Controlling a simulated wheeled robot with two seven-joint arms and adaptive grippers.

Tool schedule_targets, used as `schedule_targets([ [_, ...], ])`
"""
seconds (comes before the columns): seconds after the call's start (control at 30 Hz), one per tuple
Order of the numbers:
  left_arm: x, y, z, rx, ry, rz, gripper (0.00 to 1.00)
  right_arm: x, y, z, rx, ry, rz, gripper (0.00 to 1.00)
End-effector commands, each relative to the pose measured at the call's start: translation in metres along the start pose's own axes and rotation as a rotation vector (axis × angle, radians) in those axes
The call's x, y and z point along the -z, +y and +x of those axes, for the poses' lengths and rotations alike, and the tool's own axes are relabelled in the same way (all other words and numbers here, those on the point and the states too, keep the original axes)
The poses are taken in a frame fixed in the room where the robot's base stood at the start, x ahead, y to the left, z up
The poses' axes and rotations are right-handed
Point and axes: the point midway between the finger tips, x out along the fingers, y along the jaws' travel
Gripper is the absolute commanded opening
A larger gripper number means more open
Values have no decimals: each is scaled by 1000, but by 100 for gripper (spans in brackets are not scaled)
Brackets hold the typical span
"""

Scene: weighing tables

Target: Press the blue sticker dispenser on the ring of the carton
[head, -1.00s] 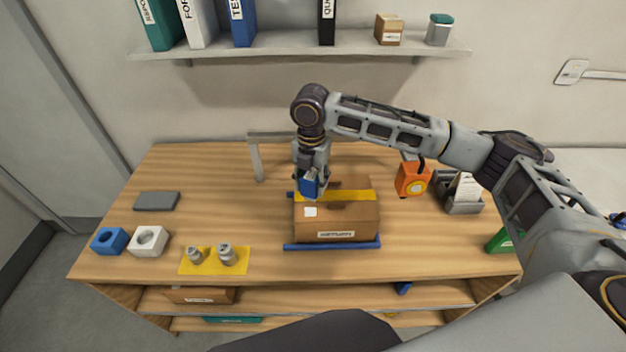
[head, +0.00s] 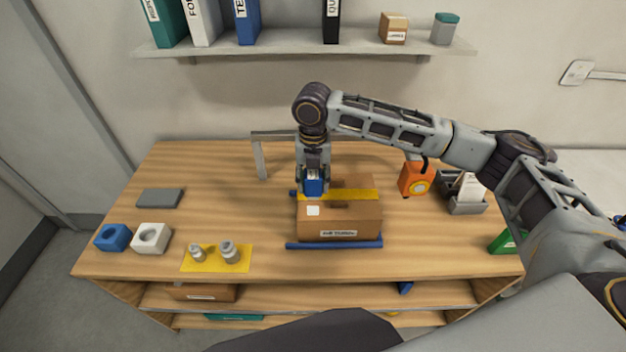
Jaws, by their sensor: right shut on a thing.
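The brown carton (head: 340,221) sits on the wooden table between blue rails, with a yellow tape strip (head: 355,194) across its top and a label on its front. My right gripper (head: 314,183) points down over the carton's left back part, shut on the blue sticker dispenser (head: 314,187). I cannot tell whether the dispenser touches the carton. No ring can be made out on the carton; the dispenser and gripper hide part of its top. My left gripper is not in view.
A grey frame (head: 262,158) stands behind the carton. An orange device (head: 415,179) and a grey card holder (head: 466,204) stand to its right. Metal weights (head: 229,252) are on a yellow mat (head: 203,266) at left, near white (head: 150,247) and blue (head: 113,245) blocks.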

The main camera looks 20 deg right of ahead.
Motion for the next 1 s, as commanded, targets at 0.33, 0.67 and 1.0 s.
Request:
schedule_targets([
  [0.33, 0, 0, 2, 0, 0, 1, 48, 0, 0, 6, -1, 0, 1, 25],
  [0.67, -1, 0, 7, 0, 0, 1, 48, 0, 0, 24, 1, 0, 1, 25],
  [1.0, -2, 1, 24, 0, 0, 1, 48, 0, 0, 44, 0, -1, 1, 25],
])
